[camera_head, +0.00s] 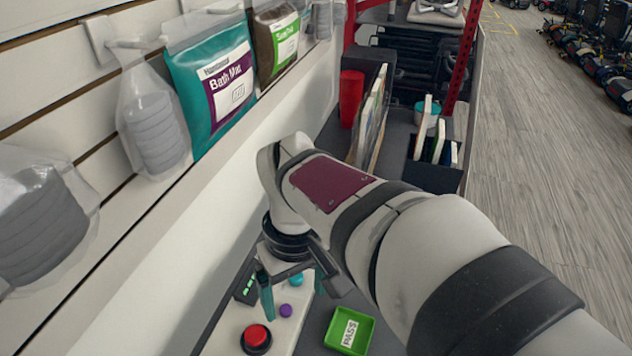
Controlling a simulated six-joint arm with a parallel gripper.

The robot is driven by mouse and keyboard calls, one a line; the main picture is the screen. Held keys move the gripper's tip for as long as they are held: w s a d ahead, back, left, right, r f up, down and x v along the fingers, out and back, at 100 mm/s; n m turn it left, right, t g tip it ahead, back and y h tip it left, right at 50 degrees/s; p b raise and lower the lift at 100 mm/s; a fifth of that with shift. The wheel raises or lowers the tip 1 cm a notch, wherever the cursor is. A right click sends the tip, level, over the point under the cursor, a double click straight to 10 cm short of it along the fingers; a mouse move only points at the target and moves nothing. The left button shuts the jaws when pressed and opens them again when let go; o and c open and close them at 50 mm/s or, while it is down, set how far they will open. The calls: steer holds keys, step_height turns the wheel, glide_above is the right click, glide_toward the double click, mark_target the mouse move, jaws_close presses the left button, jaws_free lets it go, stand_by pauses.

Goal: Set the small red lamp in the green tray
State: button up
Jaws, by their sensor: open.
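A small red lamp (257,336) with a domed red top and a black base stands upright on a pale board at the bottom of the view. The green tray (370,342) lies to its right on a dark surface and holds a white label reading "PASS". The lamp stands apart from the tray. My arm covers the area right of the gripper.
The slatted wall (160,240) with hanging bags rises at left. A red cylinder (351,92) and upright panels stand farther back.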

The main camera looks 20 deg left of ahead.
mark_target(255, 333)
steer(key=s+a+f+n, duration=0.1)
steer(key=a+f+n, duration=0.1)
steer(key=a+n, duration=0.5)
steer(key=f, duration=0.5)
steer(key=a+f+m, duration=0.1)
steer(key=f, duration=0.4)
steer(key=a+f+m, duration=0.1)
steer(key=f, duration=0.5)
steer(key=shift+w+a, duration=0.1)
steer(key=shift+w, duration=0.05)
jaws_close()
